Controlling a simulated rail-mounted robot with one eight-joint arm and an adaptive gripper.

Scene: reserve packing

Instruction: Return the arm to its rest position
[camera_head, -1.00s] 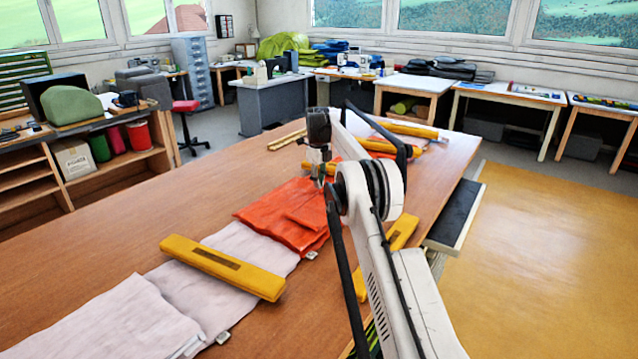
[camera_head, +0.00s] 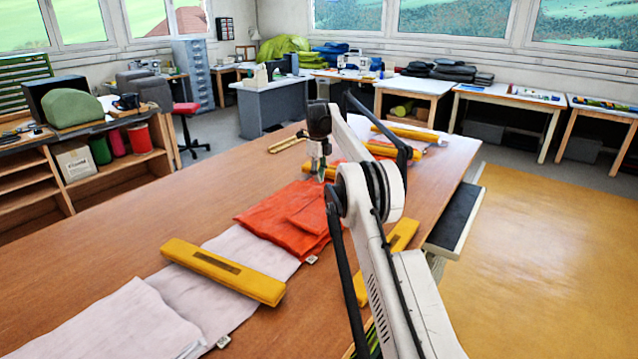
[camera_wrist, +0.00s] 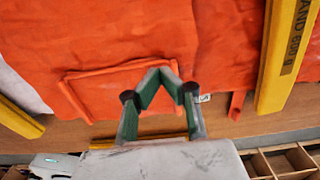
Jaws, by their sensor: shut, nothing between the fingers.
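My gripper (camera_head: 320,174) hangs above the wooden table (camera_head: 140,215), over the far part of an orange folded fabric (camera_head: 285,216). In the wrist view my gripper (camera_wrist: 160,76) is shut with its green fingers meeting at the tips and nothing between them. The orange fabric (camera_wrist: 120,35) fills most of that view behind the fingers, with a stitched pocket-like patch. The gap between fingertips and fabric is hard to judge. My white arm reaches across the table from the lower right.
A yellow bar (camera_head: 222,271) lies across pale pink fabric (camera_head: 120,325) at the front left. Another yellow bar (camera_head: 403,235) lies beside my arm, and more lie at the table's far end. The table's left side is clear. Shelves (camera_head: 100,175) stand at the left.

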